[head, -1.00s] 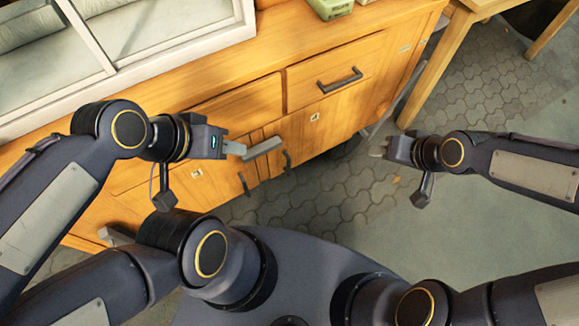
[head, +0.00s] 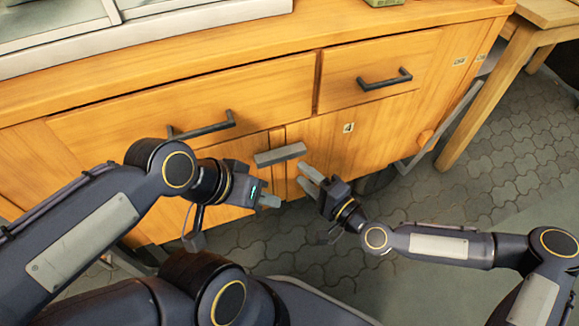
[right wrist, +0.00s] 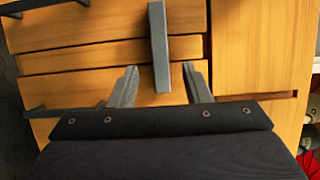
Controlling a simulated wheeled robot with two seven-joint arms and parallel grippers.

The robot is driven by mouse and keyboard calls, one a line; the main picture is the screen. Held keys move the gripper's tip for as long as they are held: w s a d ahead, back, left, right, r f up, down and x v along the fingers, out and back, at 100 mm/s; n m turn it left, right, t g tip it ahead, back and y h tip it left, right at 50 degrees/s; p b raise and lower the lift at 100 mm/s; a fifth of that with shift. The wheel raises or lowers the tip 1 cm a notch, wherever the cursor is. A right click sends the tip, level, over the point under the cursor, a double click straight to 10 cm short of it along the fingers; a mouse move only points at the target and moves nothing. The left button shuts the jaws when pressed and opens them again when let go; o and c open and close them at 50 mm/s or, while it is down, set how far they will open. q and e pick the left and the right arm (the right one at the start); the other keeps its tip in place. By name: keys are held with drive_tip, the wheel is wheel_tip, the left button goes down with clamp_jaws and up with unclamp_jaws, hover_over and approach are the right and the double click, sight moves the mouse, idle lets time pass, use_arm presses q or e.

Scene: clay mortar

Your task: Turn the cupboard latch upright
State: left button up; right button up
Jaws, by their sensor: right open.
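The cupboard latch (head: 280,154) is a grey bar on the cupboard front, lying across the seam between two doors. It is nearly level, its right end a little higher. In the right wrist view the latch (right wrist: 159,45) shows lengthwise between the fingertips, seemingly beyond them. My right gripper (head: 306,178) is open and empty, just below and right of the latch's right end. It also shows in the right wrist view (right wrist: 165,82). My left gripper (head: 268,200) is below the latch, apart from it; whether its fingers are open is not clear.
The wooden cupboard (head: 400,130) has drawers with dark handles (head: 385,79) above the doors. A wooden table (head: 480,100) stands at the right. The two grippers are close together. The paved floor (head: 470,185) at the right is clear.

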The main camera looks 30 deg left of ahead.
sight(284, 159)
drive_tip(key=b+x, duration=0.1)
drive_tip(key=x, duration=0.5)
drive_tip(key=shift+a, duration=0.25)
clamp_jaws()
